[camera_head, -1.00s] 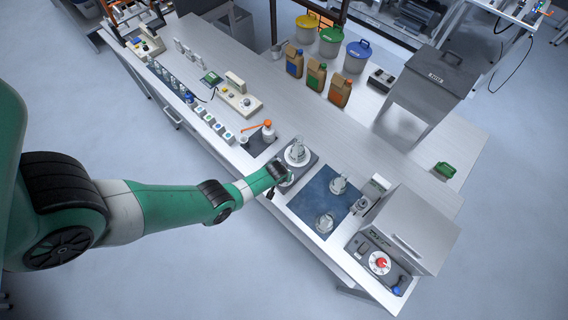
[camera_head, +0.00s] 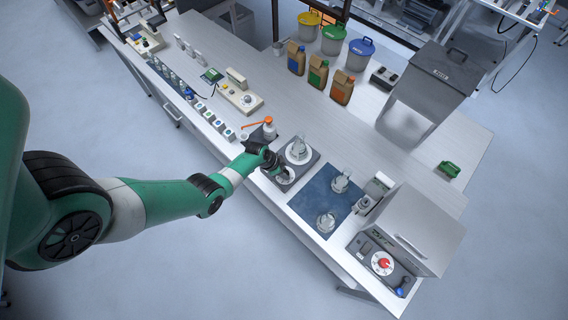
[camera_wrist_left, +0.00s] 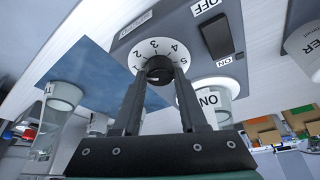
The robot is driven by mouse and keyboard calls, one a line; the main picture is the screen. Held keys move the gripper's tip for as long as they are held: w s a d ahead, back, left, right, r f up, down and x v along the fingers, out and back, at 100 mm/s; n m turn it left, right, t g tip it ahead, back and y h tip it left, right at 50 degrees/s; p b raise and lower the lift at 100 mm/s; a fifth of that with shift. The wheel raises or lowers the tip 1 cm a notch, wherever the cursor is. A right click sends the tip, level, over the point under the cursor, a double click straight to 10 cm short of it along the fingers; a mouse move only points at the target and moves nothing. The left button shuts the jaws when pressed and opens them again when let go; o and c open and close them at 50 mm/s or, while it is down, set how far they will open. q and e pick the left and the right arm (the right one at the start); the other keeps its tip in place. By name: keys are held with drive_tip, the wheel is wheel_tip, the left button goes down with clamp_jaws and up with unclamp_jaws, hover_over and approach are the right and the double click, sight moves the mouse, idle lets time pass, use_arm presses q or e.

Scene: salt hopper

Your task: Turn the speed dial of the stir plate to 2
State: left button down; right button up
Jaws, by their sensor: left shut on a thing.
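The stir plate (camera_head: 311,166) stands on the bench, with a clear glass vessel (camera_head: 299,149) on its white top. My left gripper (camera_wrist_left: 158,77) is shut on the knob, one finger on each side. Which number the pointer marks cannot be told. My right gripper is not in view.
A black rocker switch (camera_wrist_left: 217,36) between OFF and ON labels is close beside the dial. A blue mat (camera_head: 318,197) with glass vessels lies to the right. A white bottle with an orange part (camera_head: 269,130) stands to the left. An oven-like box (camera_head: 412,228) is further right.

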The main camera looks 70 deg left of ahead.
use_arm(q)
drive_tip(key=m+h, duration=0.1)
drive_tip(key=m, duration=0.1)
drive_tip(key=m+h, duration=0.1)
drive_tip(key=m, duration=0.2)
drive_tip(key=shift+a+g, duration=0.15)
drive_tip(key=shift+g, duration=0.15)
drive_tip(key=shift+m, duration=0.3)
drive_tip(key=shift+c, duration=2.2)
unclamp_jaws()
